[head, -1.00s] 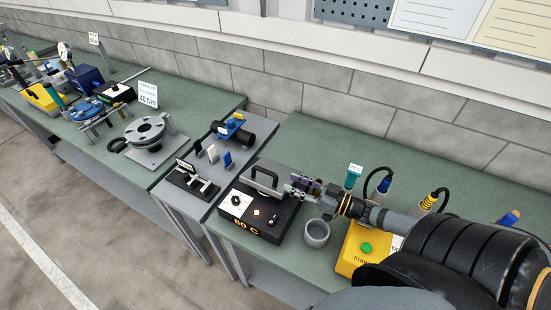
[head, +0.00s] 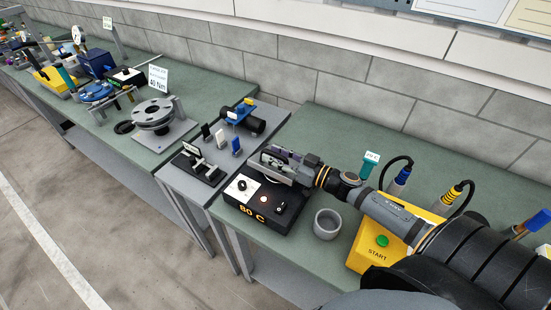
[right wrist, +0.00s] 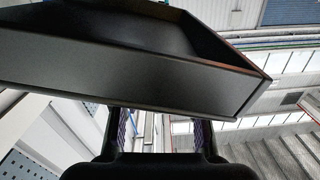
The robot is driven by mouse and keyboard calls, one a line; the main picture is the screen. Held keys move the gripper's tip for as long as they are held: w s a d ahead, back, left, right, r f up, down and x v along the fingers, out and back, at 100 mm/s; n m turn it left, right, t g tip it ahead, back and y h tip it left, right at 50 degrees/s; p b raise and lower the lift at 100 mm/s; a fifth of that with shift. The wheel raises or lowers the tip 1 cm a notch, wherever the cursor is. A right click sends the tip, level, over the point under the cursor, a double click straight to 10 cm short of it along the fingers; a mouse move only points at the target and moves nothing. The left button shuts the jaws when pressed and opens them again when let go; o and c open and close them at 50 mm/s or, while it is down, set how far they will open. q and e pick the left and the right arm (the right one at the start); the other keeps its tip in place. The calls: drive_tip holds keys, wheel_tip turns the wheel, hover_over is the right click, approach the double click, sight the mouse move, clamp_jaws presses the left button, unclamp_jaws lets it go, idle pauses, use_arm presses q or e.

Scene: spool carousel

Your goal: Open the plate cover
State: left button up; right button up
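The heater box (head: 262,212), black and marked "80 C", stands on the green bench in the head view. A white panel with a dark knob and a small lit lamp show on its top. The plate cover at its back is mostly hidden behind my right gripper (head: 277,164). That gripper is over the back of the box, fingers apart, with nothing visibly held. In the right wrist view, a large dark slab with a raised rim (right wrist: 130,70) fills the upper part and hides the fingertips; I cannot tell whether they touch it. My left gripper is out of view.
A grey cup (head: 327,224) stands just right of the box. A yellow START box (head: 371,250) and cabled tools are farther right, beneath and around my right arm. A small table with a black stand (head: 198,168) lies left.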

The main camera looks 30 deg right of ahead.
drive_tip(key=shift+w, duration=0.2)
clamp_jaws()
idle(0.4)
